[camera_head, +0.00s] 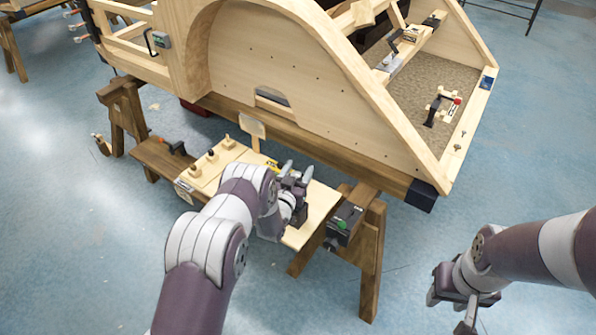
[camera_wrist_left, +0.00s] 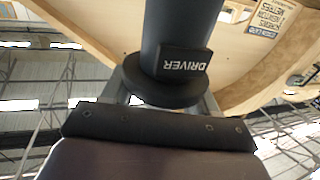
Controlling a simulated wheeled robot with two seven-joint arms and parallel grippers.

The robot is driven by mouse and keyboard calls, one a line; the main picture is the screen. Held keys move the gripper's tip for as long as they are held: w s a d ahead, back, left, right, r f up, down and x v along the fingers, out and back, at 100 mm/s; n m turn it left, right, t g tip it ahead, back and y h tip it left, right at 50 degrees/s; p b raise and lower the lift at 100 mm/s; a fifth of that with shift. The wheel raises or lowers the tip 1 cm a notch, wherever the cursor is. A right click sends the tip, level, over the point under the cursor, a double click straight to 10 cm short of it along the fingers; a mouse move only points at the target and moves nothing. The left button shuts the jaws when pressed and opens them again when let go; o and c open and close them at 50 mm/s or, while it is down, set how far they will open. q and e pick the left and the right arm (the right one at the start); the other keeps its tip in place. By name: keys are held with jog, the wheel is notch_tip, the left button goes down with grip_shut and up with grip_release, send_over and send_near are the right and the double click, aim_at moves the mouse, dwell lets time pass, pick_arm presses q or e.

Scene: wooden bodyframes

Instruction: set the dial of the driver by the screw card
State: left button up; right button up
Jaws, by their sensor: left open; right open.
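The driver (camera_wrist_left: 178,45) fills the upper middle of the left wrist view as a dark upright cylinder with a white DRIVER label and a wide dark collar. My left gripper (camera_head: 293,177) is over the right part of the low bench; its jaws are open, with grey fingers on both sides of the driver. Whether they touch it I cannot tell. The dial's setting cannot be read. A pale blank-looking card (camera_head: 252,128) stands on a post behind the bench; I cannot tell if it is the screw card. My right gripper (camera_head: 467,308) is open and empty at the lower right.
The low bench (camera_head: 319,206) carries wooden pegs (camera_head: 228,142) at its left. A black box with a green part (camera_head: 345,224) sits by its right end. The large wooden bodyframe (camera_head: 290,75) rises close behind on trestles (camera_head: 371,255). The floor around my right gripper is clear.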

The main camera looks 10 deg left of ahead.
pick_arm(q)
jog(key=shift+w, duration=0.1)
jog(key=c, duration=1)
jog(key=shift+o, duration=0.2)
jog(key=shift+y, duration=0.3)
jog(key=n+y+b, duration=0.1)
jog(key=y, duration=0.1)
jog(key=n+y+b, duration=0.1)
jog(key=shift+a+f+n+y, duration=0.1)
jog(key=shift+f+n+y, duration=0.1)
jog(key=shift+n+y, duration=0.2)
jog(key=n+g+y+b, duration=0.1)
jog(key=n+y+b, duration=0.1)
jog(key=y, duration=0.1)
jog(key=n+g+y+b, duration=0.1)
jog(key=n+y+b, duration=0.1)
jog(key=a+n+g+y+b, duration=0.1)
jog(key=n+g+y+b, duration=0.1)
jog(key=y+b, duration=0.1)
jog(key=shift+s+f+y, duration=0.1)
jog(key=shift+s+y, duration=0.15)
jog(key=shift+y, duration=0.05)
jog(key=shift+s+a+n+g+y+b, duration=0.1)
jog(key=shift+n+g+y+b, duration=0.9)
jog(key=shift+b, duration=0.1)
jog(key=shift+s+a+r+n+g+y+b, duration=0.1)
jog(key=shift+r+n+g+y+b, duration=0.15)
jog(key=shift+n+g+y+b, duration=0.35)
